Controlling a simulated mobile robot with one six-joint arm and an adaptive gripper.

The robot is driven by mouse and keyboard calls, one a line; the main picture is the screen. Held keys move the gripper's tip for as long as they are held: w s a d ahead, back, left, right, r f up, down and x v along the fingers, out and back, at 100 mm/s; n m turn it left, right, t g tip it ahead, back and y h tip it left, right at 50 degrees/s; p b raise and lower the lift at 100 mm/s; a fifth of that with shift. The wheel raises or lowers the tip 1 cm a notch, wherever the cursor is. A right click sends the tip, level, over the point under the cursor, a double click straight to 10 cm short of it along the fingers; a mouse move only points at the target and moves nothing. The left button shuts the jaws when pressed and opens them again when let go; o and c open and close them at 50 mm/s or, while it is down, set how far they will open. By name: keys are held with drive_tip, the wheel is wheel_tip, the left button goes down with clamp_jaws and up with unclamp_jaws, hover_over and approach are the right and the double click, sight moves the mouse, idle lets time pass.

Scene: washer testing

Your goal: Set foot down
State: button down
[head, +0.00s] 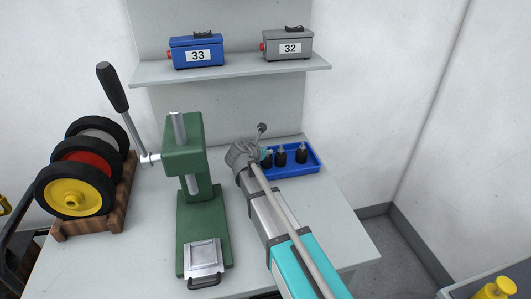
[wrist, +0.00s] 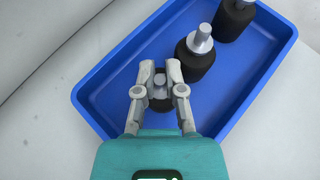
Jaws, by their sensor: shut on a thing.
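A foot (wrist: 160,102), black with a grey metal stem, is between the fingers of my gripper (wrist: 160,78) in the wrist view. The gripper is shut on its stem, over the near left part of the blue tray (wrist: 105,87). I cannot tell whether the foot touches the tray floor. Two more feet of the same kind stand upright in the tray, one (wrist: 196,58) close by and one (wrist: 235,18) farther off. In the head view my arm hides part of the tray (head: 305,171) and most of the gripper.
A green press (head: 183,160) with a lever stands left of my arm on the table (head: 150,232). A wooden rack (head: 98,222) of wheels is at the left. A shelf (head: 230,70) above holds a blue box (head: 198,52) and a grey box (head: 288,44).

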drive_tip(key=shift+f, duration=0.15)
drive_tip(key=c, duration=0.7)
unclamp_jaws()
drive_tip(key=shift+r, duration=0.2)
drive_tip(key=shift+s+a+r, duration=0.15)
drive_tip(key=shift+s+r, duration=0.05)
drive_tip(key=shift+s, duration=0.1)
drive_tip(key=shift+p+v, duration=1.8)
drive_tip(key=shift+v, duration=1.55)
drive_tip(key=shift+f, duration=0.1)
